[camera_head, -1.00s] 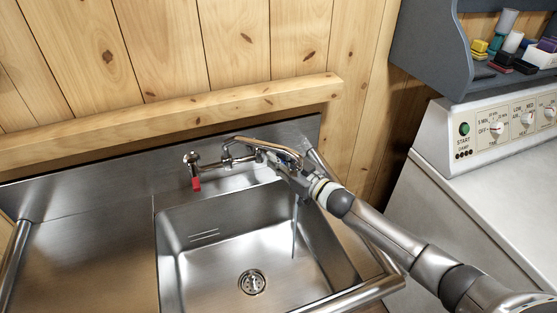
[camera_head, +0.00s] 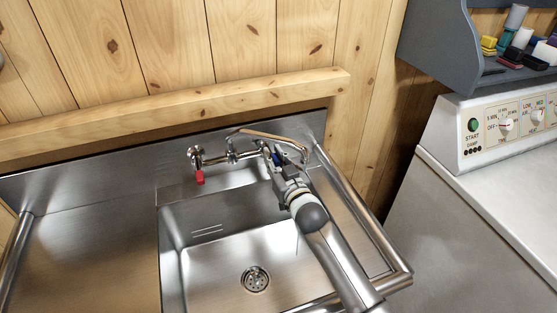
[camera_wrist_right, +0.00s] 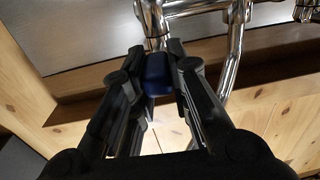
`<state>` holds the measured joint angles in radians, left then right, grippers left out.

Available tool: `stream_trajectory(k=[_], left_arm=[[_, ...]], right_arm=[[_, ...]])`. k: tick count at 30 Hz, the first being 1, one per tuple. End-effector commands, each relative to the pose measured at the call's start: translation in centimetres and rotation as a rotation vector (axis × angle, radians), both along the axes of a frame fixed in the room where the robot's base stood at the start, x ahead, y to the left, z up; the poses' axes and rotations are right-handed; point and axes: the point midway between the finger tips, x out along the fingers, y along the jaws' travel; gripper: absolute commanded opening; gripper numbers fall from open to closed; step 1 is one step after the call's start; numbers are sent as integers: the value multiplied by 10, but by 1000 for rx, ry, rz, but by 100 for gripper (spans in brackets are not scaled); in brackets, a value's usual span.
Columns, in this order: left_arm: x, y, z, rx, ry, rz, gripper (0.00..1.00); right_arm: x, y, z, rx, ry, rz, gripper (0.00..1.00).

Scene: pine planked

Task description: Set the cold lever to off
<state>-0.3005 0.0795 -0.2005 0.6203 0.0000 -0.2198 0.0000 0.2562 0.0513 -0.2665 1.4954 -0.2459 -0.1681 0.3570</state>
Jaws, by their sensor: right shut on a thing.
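The cold lever with its blue grip (camera_wrist_right: 157,75) is between the two fingers of my right gripper (camera_head: 281,165) in the right wrist view. The fingers are closed on its sides. In the head view the blue grip shows only as a small patch at the fingertips, mostly hidden. The chrome faucet (camera_head: 233,157) is mounted at the back of the steel sink (camera_head: 185,250), its spout (camera_head: 270,135) swung to the right. The red hot lever (camera_head: 200,177) hangs down at the left end. My left gripper is not in view.
A wooden rail (camera_head: 180,103) runs along the plank wall above the faucet. A white appliance with dials (camera_head: 490,127) stands at the right, under a grey shelf (camera_head: 440,40) with small items. The sink basin is empty.

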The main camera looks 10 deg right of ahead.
Motion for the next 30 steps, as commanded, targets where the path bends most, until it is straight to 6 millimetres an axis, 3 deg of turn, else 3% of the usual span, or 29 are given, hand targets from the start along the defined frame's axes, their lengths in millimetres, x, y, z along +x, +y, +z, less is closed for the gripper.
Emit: stream_trajectory(k=[18, 19, 23, 30], left_arm=[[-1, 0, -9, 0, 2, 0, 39], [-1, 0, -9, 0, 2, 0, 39], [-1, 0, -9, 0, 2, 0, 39], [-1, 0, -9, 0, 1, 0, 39]], right_arm=[[0, -1, 3, 2, -5, -76, 0], [0, -1, 3, 2, -5, -76, 20], [0, -1, 2, 2, -3, -76, 36], [0, -1, 1, 1, 0, -77, 39]])
